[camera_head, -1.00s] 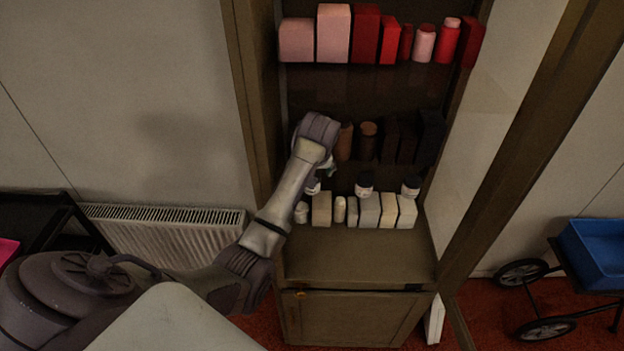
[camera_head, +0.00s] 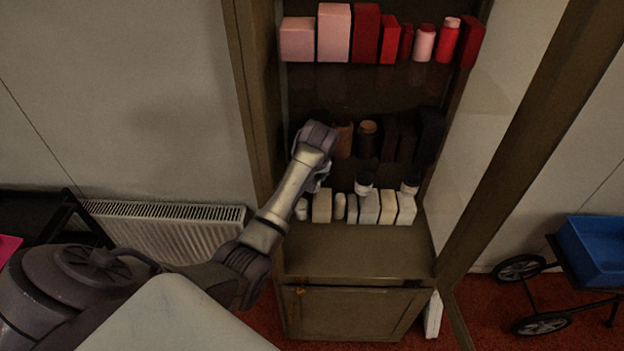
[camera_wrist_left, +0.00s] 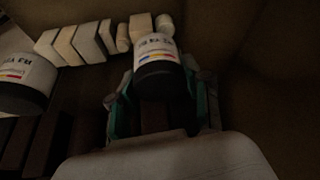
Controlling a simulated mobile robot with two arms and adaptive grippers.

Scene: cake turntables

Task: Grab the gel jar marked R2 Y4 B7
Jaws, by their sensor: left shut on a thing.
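My left gripper (camera_head: 321,177) reaches into the cabinet at the left of its middle level. In the left wrist view its fingers (camera_wrist_left: 158,92) are shut on a gel jar (camera_wrist_left: 152,50) with a black lid and a white label with coloured stripes. The label's marking is too small and dark to read surely. In the head view this jar is hidden by the gripper. Two similar jars, the middle jar (camera_head: 364,184) and the right jar (camera_head: 410,185), stand to its right. One neighbouring jar (camera_wrist_left: 24,80) shows in the left wrist view.
A row of white boxes and bottles (camera_head: 369,208) stands below the jars. Dark boxes and a brown bottle (camera_head: 366,138) stand close behind the gripper. Red and pink items (camera_head: 365,34) fill the upper shelf. The cabinet's side wall (camera_head: 262,110) is close on the left.

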